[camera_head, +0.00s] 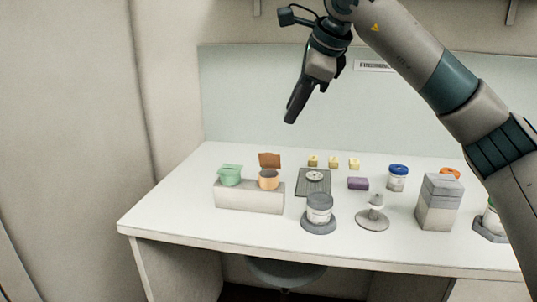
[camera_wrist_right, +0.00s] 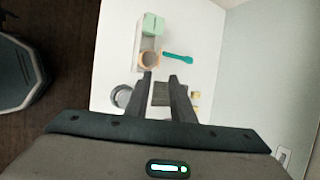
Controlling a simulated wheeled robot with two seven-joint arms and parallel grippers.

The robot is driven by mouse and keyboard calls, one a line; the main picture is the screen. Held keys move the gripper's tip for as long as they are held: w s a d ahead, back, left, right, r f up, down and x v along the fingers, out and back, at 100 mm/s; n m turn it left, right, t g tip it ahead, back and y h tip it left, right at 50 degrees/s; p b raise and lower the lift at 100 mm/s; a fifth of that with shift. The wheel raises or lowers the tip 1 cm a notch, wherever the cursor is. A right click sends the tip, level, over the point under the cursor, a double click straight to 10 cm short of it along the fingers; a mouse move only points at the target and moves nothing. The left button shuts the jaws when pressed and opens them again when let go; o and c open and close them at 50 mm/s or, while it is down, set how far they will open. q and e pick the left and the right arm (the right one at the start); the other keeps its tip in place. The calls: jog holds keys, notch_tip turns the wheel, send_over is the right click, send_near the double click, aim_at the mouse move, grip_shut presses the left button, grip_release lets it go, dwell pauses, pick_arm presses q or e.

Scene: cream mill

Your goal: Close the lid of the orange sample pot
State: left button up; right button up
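The orange sample pot (camera_head: 268,181) stands in the right part of a pale block (camera_head: 248,199) at the table's left side. Its brown-orange lid (camera_head: 269,160) stands open, upright at the pot's back edge. The pot also shows in the right wrist view (camera_wrist_right: 150,58), just beyond the fingertips. A green pot (camera_head: 229,176) stands left of it in the same block. My right gripper (camera_head: 292,117) hangs in the air well above the table, pointing down toward the pots. Its fingers (camera_wrist_right: 160,76) are apart with nothing between them. My left gripper is not in view.
Right of the pots are a dark plate (camera_head: 313,182), a white jar (camera_head: 320,208), small yellow blocks (camera_head: 333,162), a purple block (camera_head: 358,183), a blue-lidded jar (camera_head: 397,178) and a grey box (camera_head: 438,207). A teal spatula (camera_wrist_right: 178,57) lies beside the pot block.

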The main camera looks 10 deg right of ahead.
aim_at(269, 153)
jog(key=shift+w+a+f, duration=0.1)
jog(key=p+x, duration=0.1)
jog(key=x, duration=1.5)
jog(key=shift+a, duration=0.1)
jog(key=shift+w+a+f+p, duration=0.1)
jog(key=shift+w+f+p, duration=0.1)
jog(key=shift+f+p, duration=0.15)
jog(key=shift+f, duration=0.15)
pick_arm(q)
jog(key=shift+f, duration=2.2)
pick_arm(e)
grip_shut()
